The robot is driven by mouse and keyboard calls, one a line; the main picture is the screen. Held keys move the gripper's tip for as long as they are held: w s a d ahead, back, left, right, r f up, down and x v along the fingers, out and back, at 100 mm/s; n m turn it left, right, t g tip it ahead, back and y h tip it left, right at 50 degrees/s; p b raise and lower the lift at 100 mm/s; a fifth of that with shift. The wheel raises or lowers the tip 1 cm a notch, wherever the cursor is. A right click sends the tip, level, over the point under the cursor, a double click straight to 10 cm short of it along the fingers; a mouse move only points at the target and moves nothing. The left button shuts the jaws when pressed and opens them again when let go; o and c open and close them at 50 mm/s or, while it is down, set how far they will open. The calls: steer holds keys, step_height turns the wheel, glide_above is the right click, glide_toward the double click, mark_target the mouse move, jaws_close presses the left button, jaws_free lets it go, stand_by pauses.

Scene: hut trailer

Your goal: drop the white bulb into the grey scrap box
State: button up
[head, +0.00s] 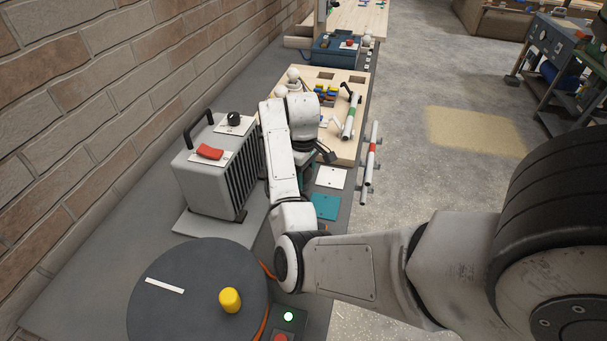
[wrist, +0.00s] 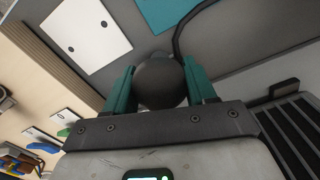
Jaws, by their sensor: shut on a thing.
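My gripper (wrist: 160,90) has teal fingers and is shut on a dark grey round thing (wrist: 161,84) in the wrist view. I cannot tell whether this is the white bulb in shade. In the head view my gripper (head: 308,166) is mostly hidden behind my arm, above the bench beside the grey finned box, and what it holds is hidden. A small white ball (head: 293,73) shows at the wooden board's far left edge. I cannot make out a grey scrap box for certain.
The grey finned box (head: 203,180) with a handle stands left of my arm. A wooden board (head: 345,86) with fittings lies beyond. White (head: 331,177) and teal (head: 324,206) plates lie on the bench. A round dark turntable (head: 190,300) is nearest, and a brick wall (head: 110,90) runs along the left.

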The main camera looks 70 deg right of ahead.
steer(key=shift+f, duration=0.25)
steer(key=o, duration=1.1)
